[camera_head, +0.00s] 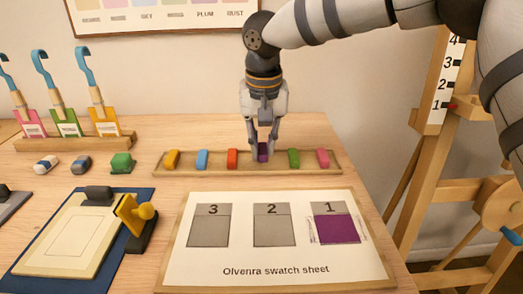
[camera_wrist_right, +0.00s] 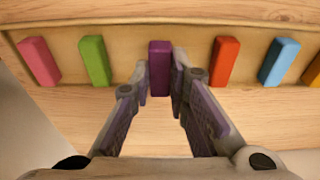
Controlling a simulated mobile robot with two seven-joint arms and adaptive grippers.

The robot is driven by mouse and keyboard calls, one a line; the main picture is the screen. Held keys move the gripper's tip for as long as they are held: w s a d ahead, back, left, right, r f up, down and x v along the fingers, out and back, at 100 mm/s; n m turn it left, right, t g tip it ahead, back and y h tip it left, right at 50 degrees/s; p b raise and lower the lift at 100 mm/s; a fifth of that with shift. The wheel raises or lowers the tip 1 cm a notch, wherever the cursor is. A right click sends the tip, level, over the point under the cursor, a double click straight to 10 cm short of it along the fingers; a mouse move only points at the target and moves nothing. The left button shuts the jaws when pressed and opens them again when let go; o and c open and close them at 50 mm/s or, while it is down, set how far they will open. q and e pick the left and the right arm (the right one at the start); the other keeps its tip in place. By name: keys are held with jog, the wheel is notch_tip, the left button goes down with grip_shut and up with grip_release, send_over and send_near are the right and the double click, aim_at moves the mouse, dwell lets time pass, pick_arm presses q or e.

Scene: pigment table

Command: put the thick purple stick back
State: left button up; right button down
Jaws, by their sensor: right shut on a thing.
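The thick purple stick (camera_head: 263,151) is between the fingers of my right gripper (camera_head: 263,154), over the wooden stick tray (camera_head: 205,166). It sits in the row between the red stick (camera_head: 232,159) and the green stick (camera_head: 294,158). In the right wrist view the purple stick (camera_wrist_right: 160,68) stands between the two fingertips (camera_wrist_right: 162,85), in line with the other sticks. My right gripper is shut on it. I cannot tell whether the stick rests on the tray floor. My left gripper is not in view.
Yellow (camera_head: 172,159), blue (camera_head: 202,159) and pink (camera_head: 322,158) sticks also lie in the tray. The swatch sheet (camera_head: 275,255) in front has a purple patch (camera_head: 337,229) under 1. A clipboard (camera_head: 70,240) and yellow-handled stamp (camera_head: 134,211) are at left. An easel (camera_head: 430,150) stands right.

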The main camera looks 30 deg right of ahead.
aim_at(264, 154)
jog(key=shift+f, duration=0.7)
jog(key=shift+f, duration=0.1)
jog(key=c, duration=1.5)
grip_release()
jog(key=shift+c, duration=0.2)
notch_tip(264, 154, up, 12)
jog(key=s, duration=0.1)
jog(key=shift+s+a, duration=0.35)
jog(key=shift+s, duration=0.05)
